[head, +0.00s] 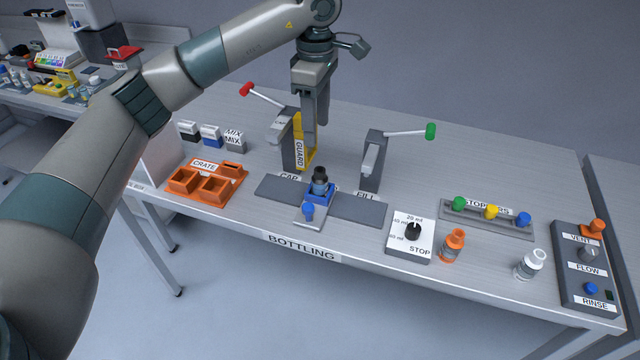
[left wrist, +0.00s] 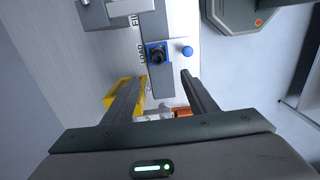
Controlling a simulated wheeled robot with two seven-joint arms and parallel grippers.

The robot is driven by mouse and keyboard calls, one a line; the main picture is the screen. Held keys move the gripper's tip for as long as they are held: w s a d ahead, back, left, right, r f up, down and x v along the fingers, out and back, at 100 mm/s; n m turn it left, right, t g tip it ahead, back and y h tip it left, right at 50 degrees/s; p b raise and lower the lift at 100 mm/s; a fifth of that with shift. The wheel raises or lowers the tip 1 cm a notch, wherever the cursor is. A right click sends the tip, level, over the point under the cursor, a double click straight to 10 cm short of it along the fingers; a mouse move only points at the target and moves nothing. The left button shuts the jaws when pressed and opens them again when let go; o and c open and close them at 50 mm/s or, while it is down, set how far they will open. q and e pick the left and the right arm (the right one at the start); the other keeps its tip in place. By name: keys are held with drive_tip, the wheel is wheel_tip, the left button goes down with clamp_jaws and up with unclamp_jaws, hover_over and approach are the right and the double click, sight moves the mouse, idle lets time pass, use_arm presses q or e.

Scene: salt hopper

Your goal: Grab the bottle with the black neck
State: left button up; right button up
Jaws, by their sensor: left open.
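The bottle with the black neck (head: 320,183) stands upright in a blue holder on the bottling station's slide, near the middle of the head view. In the left wrist view its black top (left wrist: 157,56) shows in the blue square holder, beyond the fingertips. My left gripper (head: 316,125) points down, open and empty, behind and above the bottle, close to the yellow guard. In the left wrist view the open fingers (left wrist: 164,78) frame a gap, with the bottle ahead of it. My right gripper is not in view.
The yellow guard (head: 304,150) and a red-knobbed lever (head: 247,90) stand beside the gripper; a green-knobbed lever (head: 430,131) is to the right. An orange crate (head: 205,190) lies left. An orange bottle (head: 453,246) and a white-capped bottle (head: 530,265) stand right of the dial box (head: 411,238).

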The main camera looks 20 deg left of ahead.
use_arm(q)
wheel_tip(320, 180, down, 2)
drive_tip(key=p, duration=0.4)
hover_over(320, 177)
drive_tip(key=a, duration=0.1)
drive_tip(key=f, duration=0.7)
drive_tip(key=shift+w+f, duration=0.2)
drive_tip(key=shift+w, duration=0.15)
drive_tip(key=shift+f, duration=0.75)
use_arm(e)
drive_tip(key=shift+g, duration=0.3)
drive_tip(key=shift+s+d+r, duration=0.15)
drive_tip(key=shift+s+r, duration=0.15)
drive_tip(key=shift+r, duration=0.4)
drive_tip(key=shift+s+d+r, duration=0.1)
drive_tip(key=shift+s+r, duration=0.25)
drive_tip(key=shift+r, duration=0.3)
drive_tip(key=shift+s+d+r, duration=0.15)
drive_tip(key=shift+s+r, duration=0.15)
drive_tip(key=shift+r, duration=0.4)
